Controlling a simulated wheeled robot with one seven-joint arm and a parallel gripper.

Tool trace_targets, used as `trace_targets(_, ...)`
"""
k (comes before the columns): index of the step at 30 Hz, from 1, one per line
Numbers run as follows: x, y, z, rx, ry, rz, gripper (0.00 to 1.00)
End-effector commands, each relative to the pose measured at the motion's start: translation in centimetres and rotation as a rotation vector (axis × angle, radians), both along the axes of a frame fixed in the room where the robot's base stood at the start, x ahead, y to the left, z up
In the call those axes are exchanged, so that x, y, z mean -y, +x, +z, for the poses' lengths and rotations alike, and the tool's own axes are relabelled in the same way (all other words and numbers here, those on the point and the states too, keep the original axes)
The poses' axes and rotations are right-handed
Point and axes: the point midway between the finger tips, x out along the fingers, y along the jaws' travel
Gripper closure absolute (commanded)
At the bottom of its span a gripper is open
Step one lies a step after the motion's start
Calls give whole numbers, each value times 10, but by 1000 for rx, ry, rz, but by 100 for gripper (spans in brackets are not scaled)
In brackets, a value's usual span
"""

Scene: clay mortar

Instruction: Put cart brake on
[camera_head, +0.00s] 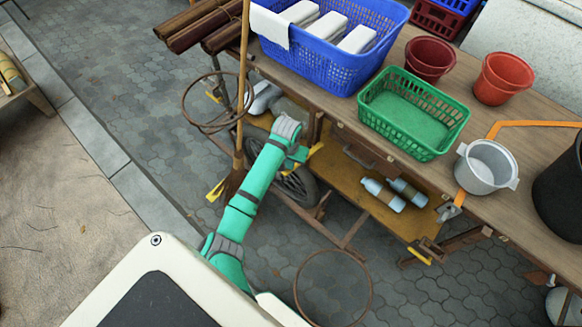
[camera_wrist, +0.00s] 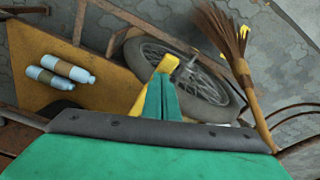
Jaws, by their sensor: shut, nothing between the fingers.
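The cart (camera_head: 395,205) has a wooden top, a yellow lower shelf and a spoked wheel. The wheel (camera_head: 296,184) is partly hidden behind my arm in the head view; it shows more fully in the wrist view (camera_wrist: 205,88). A yellow-tipped lever, which looks like the brake (camera_wrist: 168,63), stands beside the wheel just beyond my fingertips. A yellow piece (camera_head: 316,150) also shows by my gripper in the head view. My gripper (camera_head: 300,155) is shut and empty, its green fingers together in the wrist view (camera_wrist: 163,82). I cannot tell whether they touch the lever.
A broom (camera_head: 240,110) leans against the cart beside my arm. A blue basket (camera_head: 335,65), a green basket (camera_head: 400,140) and pots stand on top. Bottles (camera_head: 382,194) lie on the lower shelf. Paving (camera_head: 140,85) left of the cart is clear.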

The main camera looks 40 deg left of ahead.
Motion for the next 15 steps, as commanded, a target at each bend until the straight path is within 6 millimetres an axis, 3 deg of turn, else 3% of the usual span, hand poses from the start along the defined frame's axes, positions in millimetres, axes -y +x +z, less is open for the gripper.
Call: trace_targets(15, 1, 0, -6, -2, -1, 0, 100)
